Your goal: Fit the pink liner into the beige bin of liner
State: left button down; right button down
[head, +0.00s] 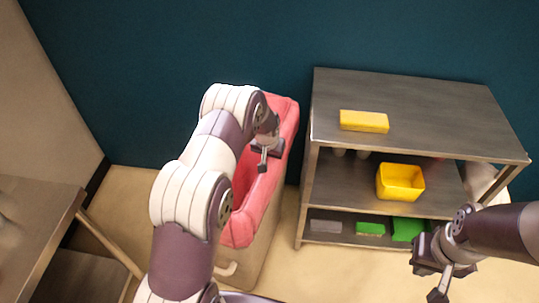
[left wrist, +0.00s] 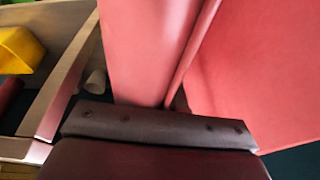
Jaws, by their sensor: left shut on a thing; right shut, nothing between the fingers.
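The pink liner (head: 270,190) sits at the top of the beige bin (head: 255,265). Its rim folds over the bin's near end, and its inside is open and dark. My left arm covers much of its left side. My left gripper (head: 265,156) is shut on the liner's edge, near its far half. In the left wrist view the pink liner (left wrist: 150,45) fills the middle and right, right up against the gripper; the fingertips are hidden there. My right gripper (head: 440,284) is shut and empty at the lower right, apart from the bin and in front of the shelf.
A grey metal shelf (head: 400,98) stands right of the bin, with a yellow lidded box (head: 364,121), a yellow bin (head: 400,182) and green containers (head: 370,228). A table (head: 35,215) stands at the left. Floor is free between table and bin.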

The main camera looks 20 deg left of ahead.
pick_arm(q)
jog(key=c, duration=1.2)
grip_release()
jog(key=v, duration=1.2)
jog(key=shift+r, duration=0.4)
